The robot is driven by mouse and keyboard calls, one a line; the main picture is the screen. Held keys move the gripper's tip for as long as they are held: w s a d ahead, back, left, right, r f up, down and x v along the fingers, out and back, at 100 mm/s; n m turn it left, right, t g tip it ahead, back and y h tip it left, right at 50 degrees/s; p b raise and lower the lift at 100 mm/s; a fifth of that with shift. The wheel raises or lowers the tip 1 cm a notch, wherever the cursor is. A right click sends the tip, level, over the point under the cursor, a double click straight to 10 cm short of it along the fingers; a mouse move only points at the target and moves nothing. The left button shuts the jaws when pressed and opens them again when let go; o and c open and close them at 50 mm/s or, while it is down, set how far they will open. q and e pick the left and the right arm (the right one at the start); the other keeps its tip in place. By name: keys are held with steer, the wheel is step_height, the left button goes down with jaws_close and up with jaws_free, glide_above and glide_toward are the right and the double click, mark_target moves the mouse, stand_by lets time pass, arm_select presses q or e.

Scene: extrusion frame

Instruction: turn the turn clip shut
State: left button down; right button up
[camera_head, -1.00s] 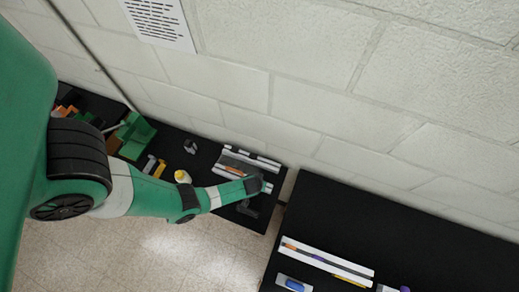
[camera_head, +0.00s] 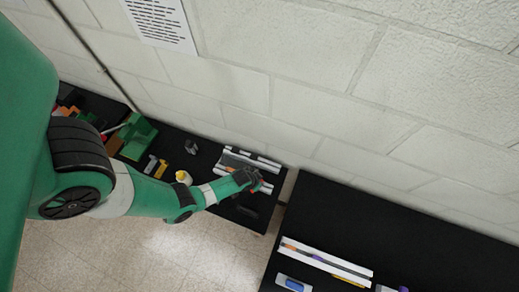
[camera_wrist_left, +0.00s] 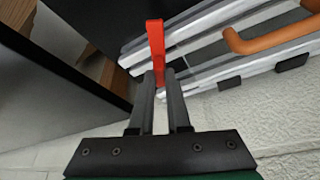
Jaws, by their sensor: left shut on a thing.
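The red turn clip (camera_wrist_left: 156,40) is a flat bar standing out from the light extrusion frame (camera_wrist_left: 205,72) in the left wrist view. My left gripper (camera_wrist_left: 161,77) is shut on the near end of the clip, which sits between its fingertips. In the head view my left gripper (camera_head: 256,184) is over the right part of the extrusion frame (camera_head: 230,160) and hides part of it. A bit of red shows by its fingers there. My right gripper is not in view.
An orange handle (camera_wrist_left: 265,42) is on the frame close to the right of the clip. In the head view a green bin (camera_head: 137,135) and small parts lie left on the black table. Another black table (camera_head: 400,240) with rails stands at right. A block wall is behind.

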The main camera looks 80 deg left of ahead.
arm_select(q)
steer(key=m+h, duration=0.1)
steer(key=m, duration=0.1)
steer(key=shift+a+m, duration=0.15)
steer(key=shift+m, duration=0.25)
steer(key=m+h+b, duration=0.1)
steer(key=m+b, duration=0.1)
steer(key=m, duration=0.1)
steer(key=shift+a+f+m+t, duration=0.1)
steer(key=shift+m+t, duration=0.2)
steer(key=shift+m+h, duration=0.6)
steer(key=shift+m, duration=0.3)
steer(key=shift+a+m+h, duration=0.1)
steer(key=shift+m+h, duration=0.4)
steer(key=shift+m, duration=0.7)
steer(key=shift+m+g+h+p, duration=0.3)
steer(key=shift+m+g+p, duration=0.2)
steer(key=shift+m, duration=0.6)
steer(key=c, duration=0.9)
jaws_free()
